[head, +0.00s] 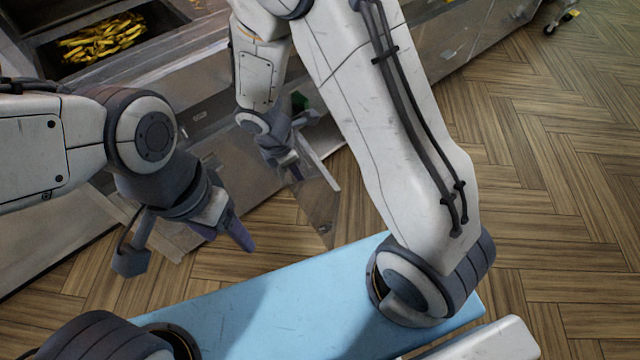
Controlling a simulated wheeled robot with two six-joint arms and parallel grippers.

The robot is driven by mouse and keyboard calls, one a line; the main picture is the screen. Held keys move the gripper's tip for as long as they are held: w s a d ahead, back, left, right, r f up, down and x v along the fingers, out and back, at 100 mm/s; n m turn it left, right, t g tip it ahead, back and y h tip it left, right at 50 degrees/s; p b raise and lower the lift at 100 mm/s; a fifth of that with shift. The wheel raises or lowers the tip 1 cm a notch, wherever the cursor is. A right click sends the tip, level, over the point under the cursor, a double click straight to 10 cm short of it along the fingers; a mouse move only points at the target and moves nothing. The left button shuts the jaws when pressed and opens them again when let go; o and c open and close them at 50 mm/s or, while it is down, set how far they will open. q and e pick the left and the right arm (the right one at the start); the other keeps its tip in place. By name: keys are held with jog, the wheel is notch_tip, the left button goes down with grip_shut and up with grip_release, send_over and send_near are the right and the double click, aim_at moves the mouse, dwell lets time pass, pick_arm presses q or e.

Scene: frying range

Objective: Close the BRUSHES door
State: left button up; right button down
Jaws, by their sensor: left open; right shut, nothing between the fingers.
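An open cabinet door (318,205) stands out from the front of the range at the centre of the head view, with a pale strip along its upper edge. No BRUSHES label is readable on it. My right gripper (291,170) is shut and empty beside this door, close to its face; I cannot tell whether they touch. My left gripper (238,236) is open and empty, in front of the range to the left of the door. The inside of the cabinet is mostly hidden by my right arm.
The steel range (190,105) runs along the upper left, with a vat of yellow fries (103,40). A small green item (299,101) shows behind the door. Another panel (165,232) juts out low behind my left gripper. Wooden floor (560,150) is clear at right.

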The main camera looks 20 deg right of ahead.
jog(key=w+d+f+b, duration=0.1)
jog(key=d+f+b, duration=0.3)
jog(key=f, duration=0.7)
jog(key=shift+w+d+f+n+b, duration=0.2)
jog(key=shift+d+n+b, duration=0.15)
jog(key=shift+d, duration=1.05)
jog(key=shift+d, duration=0.1)
